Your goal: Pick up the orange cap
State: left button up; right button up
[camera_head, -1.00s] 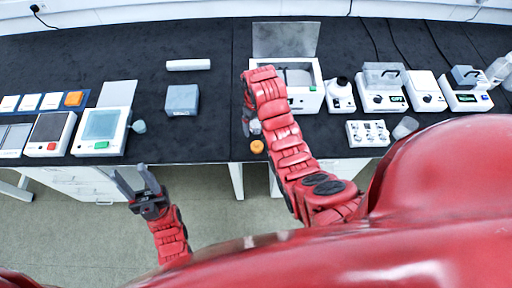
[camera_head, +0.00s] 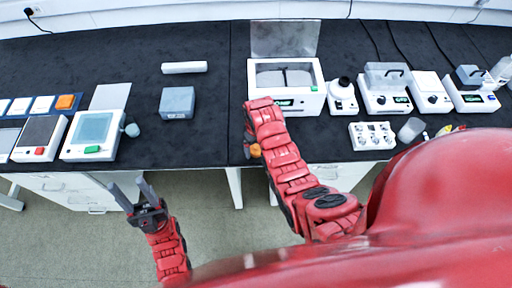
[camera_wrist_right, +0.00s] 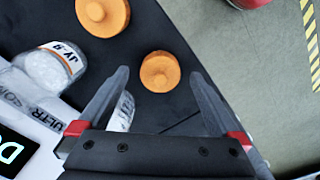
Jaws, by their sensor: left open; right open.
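An orange round cap (camera_wrist_right: 160,72) lies on the black bench top in the right wrist view, framed between the fingertips of my right gripper (camera_wrist_right: 160,76). The fingers are apart and hold nothing; the cap appears beyond the tips, and the gap is unclear. A second orange round cap-like piece (camera_wrist_right: 103,15) is cut by the top edge. In the head view an orange piece (camera_head: 255,151) shows at the bench's front edge, beside my right arm; the arm mostly hides my right gripper. My left gripper (camera_head: 131,188) is open and empty, in front of the bench.
In the wrist view, a clear bottle with a white label (camera_wrist_right: 52,65) lies left of the caps, and another clear object (camera_wrist_right: 122,112) is partly behind the left finger. The bench edge runs close on the right. A grey block (camera_head: 177,102) stands on the left bench.

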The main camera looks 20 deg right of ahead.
jog(key=shift+f, duration=0.45)
jog(key=c, duration=1.4)
jog(key=shift+r, duration=0.15)
